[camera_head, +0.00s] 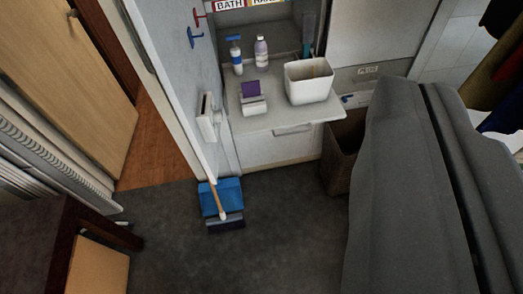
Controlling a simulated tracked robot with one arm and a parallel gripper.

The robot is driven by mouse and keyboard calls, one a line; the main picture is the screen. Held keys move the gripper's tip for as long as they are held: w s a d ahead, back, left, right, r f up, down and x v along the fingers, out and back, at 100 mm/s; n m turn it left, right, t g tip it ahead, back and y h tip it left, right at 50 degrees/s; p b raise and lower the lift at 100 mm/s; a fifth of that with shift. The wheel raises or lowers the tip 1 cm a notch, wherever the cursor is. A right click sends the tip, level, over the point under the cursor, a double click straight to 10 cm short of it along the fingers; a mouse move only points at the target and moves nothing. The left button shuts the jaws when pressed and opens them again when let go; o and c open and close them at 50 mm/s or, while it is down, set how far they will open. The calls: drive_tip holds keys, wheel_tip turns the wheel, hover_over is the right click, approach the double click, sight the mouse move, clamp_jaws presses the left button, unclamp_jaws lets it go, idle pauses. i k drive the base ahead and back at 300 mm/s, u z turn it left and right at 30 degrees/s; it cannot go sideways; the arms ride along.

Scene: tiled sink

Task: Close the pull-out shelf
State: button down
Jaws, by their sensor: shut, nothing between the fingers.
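The pull-out shelf (275,122) is a pale board at the upper middle. It sticks out from a white sink cabinet, above a drawer front (292,146). A white bin (309,88) stands on its right part, and a small white box with a purple top (252,100) stands on its left part. My gripper is not recognisable in this view, so its place relative to the shelf does not show.
A large dark grey form (400,180) blocks the right side. A brown bin (342,155) stands under the shelf's right end. A blue dustpan (207,199) and brush lie on the floor. Dark floor (280,240) is clear in the middle. A wooden door (75,80) is left.

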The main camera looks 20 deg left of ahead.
sight(280, 115)
drive_tip(key=u, duration=0.4)
drive_tip(key=i, duration=0.9)
drive_tip(key=z, duration=0.1)
